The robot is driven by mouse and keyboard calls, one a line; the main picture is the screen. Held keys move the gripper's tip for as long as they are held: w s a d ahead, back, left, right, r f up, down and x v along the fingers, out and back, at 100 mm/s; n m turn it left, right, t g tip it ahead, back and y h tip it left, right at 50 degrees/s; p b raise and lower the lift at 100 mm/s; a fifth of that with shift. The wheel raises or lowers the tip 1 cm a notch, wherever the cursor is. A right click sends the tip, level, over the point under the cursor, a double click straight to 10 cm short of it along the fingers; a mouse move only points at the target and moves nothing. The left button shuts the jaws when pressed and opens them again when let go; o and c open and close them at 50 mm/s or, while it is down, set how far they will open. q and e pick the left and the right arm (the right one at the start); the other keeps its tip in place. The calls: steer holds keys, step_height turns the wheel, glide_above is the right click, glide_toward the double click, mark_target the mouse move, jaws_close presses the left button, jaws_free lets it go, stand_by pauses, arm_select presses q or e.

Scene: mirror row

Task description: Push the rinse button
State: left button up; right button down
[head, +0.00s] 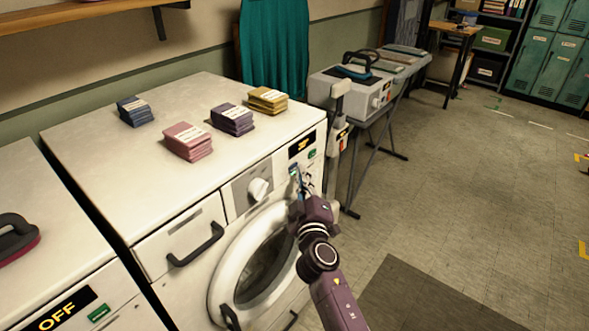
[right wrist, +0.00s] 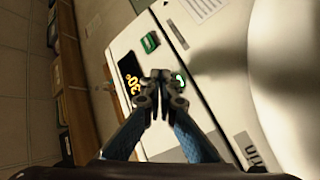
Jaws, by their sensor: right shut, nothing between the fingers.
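The white washing machine (head: 100,125) stands at the centre-left of the head view, its round door on the front. Its control panel has a dark display with orange digits (right wrist: 129,82), also in the head view (head: 301,144). A green rectangular button (right wrist: 150,42) sits near the display, and a small round button with a green mark (right wrist: 180,80) is close to my fingertips. My left gripper is out of view.
A white dial (head: 258,189) and a drawer with a dark handle (head: 196,246) are left of my gripper. Several stacks of folded cloths, one pink (head: 187,142), lie on top. Another machine marked OFF (head: 95,290) stands left. The floor at right is open.

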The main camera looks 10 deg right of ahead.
steer(key=shift+s+d, duration=0.15)
steer(key=s+d, duration=0.1)
steer(key=s, duration=0.1)
steer(key=s+d+p, duration=0.1)
steer(key=s+d, duration=0.1)
steer(key=shift+s+d, duration=0.3)
steer(key=shift+s, duration=0.05)
stand_by(0.5)
